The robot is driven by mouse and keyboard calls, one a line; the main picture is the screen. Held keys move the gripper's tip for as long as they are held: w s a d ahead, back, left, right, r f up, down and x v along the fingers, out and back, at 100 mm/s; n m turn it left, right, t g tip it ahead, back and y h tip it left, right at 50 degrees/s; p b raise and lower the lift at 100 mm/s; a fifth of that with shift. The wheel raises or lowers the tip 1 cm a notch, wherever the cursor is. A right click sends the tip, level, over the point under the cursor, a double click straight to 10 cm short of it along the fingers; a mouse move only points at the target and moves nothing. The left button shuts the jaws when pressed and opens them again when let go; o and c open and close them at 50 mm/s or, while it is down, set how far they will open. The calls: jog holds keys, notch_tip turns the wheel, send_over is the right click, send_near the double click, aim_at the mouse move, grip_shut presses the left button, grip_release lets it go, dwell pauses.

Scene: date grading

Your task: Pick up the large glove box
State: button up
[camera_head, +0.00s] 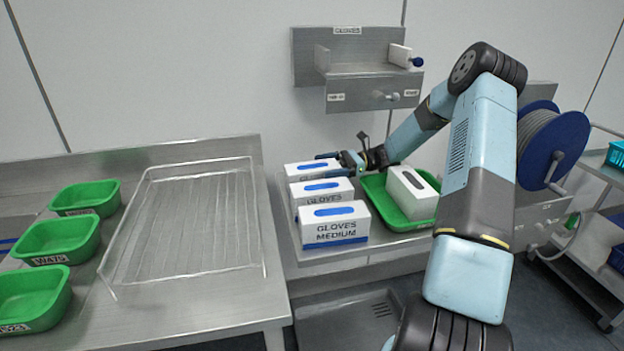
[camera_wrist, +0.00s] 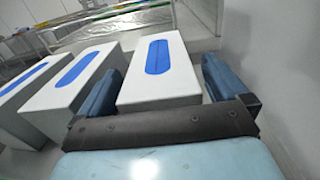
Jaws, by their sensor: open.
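Three white glove boxes with blue top slots stand in a row on the steel bench. The near box (camera_head: 334,227) reads "GLOVES MEDIUM". My gripper (camera_head: 343,160) is at the far box. In the wrist view, my gripper (camera_wrist: 160,92) is open, with one finger on each side of the far box's (camera_wrist: 150,93) near end. I cannot tell whether the fingers touch it.
Another white box (camera_head: 410,183) sits in a green tray (camera_head: 376,187) at the right. A steel wall shelf marked "GLOVES" (camera_head: 345,82) hangs above. Several green tubs (camera_head: 55,241) stand on the left bench beside a ribbed drainer (camera_head: 185,225). A blue hose reel (camera_head: 556,145) is at the right.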

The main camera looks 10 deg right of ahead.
jog(key=shift+a, duration=0.95)
jog(key=shift+c, duration=0.4)
jog(key=c, duration=1)
jog(key=shift+c, duration=0.7)
jog(key=shift+r, duration=0.1)
